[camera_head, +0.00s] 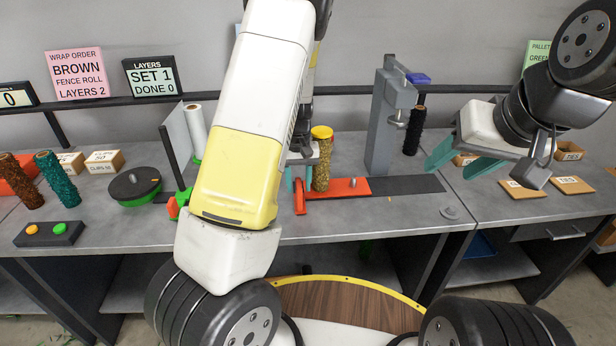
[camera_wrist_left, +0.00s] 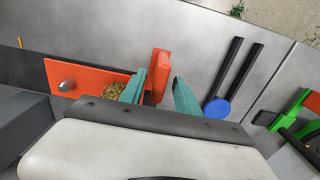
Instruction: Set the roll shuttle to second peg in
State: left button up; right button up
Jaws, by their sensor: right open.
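The orange roll shuttle (camera_head: 340,189) lies on a dark track (camera_head: 412,184) on the bench, with a grey peg (camera_wrist_left: 68,86) on its plate. A gold roll with a yellow cap (camera_head: 322,160) stands upright on it. The shuttle's upright orange handle (camera_wrist_left: 160,72) shows between the teal fingers of my left gripper (camera_wrist_left: 160,92). The left finger is close to the handle; a gap shows on the right. Contact cannot be told. My left gripper in the head view (camera_head: 299,181) is partly hidden by its arm. My right gripper (camera_head: 461,160) is open and empty above the right bench.
A grey post machine (camera_head: 388,115) stands behind the track, beside a black roll (camera_head: 413,131). A blue disc with two black bars (camera_wrist_left: 216,108) lies right of the handle. A green-edged turntable (camera_head: 135,186) and brown and teal rolls stand left. The track right of the shuttle is clear.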

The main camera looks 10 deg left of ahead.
pick_arm(q)
jog(key=shift+f, duration=1.6)
grip_shut()
jog(key=shift+r, duration=0.1)
